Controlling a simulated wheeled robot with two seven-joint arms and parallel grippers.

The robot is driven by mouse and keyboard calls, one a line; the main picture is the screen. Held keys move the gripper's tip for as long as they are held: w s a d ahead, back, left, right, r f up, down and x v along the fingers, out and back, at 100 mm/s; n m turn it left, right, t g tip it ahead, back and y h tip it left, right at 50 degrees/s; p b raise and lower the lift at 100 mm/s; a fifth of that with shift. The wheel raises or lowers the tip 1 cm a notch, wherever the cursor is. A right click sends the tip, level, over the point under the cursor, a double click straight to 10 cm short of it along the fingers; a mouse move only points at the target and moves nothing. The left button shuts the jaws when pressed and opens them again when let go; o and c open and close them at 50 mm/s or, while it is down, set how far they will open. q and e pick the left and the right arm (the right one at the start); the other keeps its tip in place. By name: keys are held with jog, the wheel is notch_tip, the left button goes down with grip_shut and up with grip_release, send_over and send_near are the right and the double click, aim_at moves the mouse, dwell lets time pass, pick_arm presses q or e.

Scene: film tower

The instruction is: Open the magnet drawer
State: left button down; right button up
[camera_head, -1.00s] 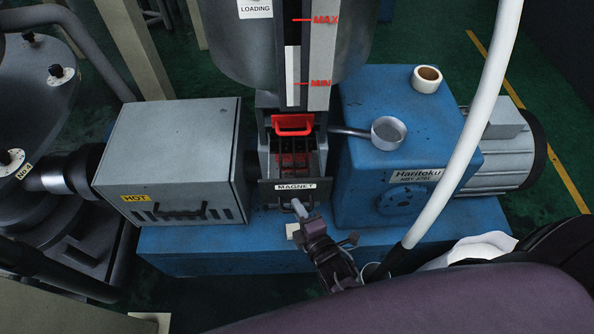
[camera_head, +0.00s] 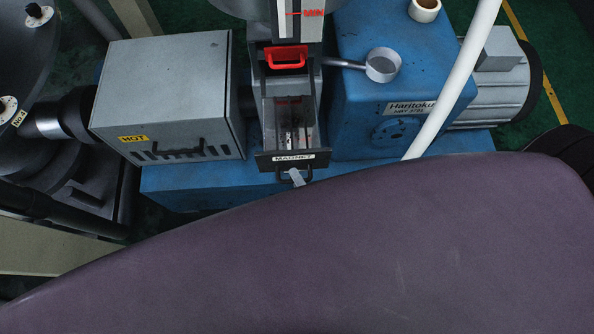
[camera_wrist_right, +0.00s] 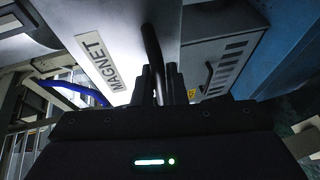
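The magnet drawer (camera_head: 293,160) is pulled well out toward me, below a red handle (camera_head: 287,58). Its front carries a white MAGNET label, and its inside shows from above. The dark drawer handle (camera_head: 309,173) sticks out from the front. The grey tip of my right gripper (camera_head: 297,177) is at this handle; my arm hides the rest. In the right wrist view, the two fingers of my right gripper (camera_wrist_right: 160,84) are closed around the dark handle bar (camera_wrist_right: 152,45), beside the drawer front (camera_wrist_right: 140,28). My left gripper is not in view.
A grey box with a HOT label (camera_head: 165,95) stands left of the drawer. A blue pump housing (camera_head: 350,100) stands to the right, with a metal cup (camera_head: 383,65) and a tape roll (camera_head: 425,9). A white hose (camera_head: 455,85) crosses in front of the housing.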

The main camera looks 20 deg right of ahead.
jog(key=o, duration=0.4)
jog(key=a+b+v, duration=0.1)
jog(key=v, duration=0.6)
jog(key=shift+s+d+b, duration=0.35)
jog(key=shift+s+d, duration=0.1)
jog(key=shift+d, duration=0.05)
jog(key=d+f+m+g+h+b, duration=0.1)
jog(key=d+f+m+g, duration=0.35)
jog(key=f, duration=0.85)
jog(key=d+f+m+g+h+b, duration=0.1)
jog(key=d+f+m+g, duration=0.3)
jog(key=f, duration=0.8)
jog(key=s+d+f+m+g, duration=0.3)
jog(key=s+f+m+g, duration=0.3)
jog(key=s+f, duration=0.7)
jog(key=shift+s+d+m, duration=0.25)
jog(key=shift+s+m, duration=0.25)
jog(key=shift+m, duration=0.35)
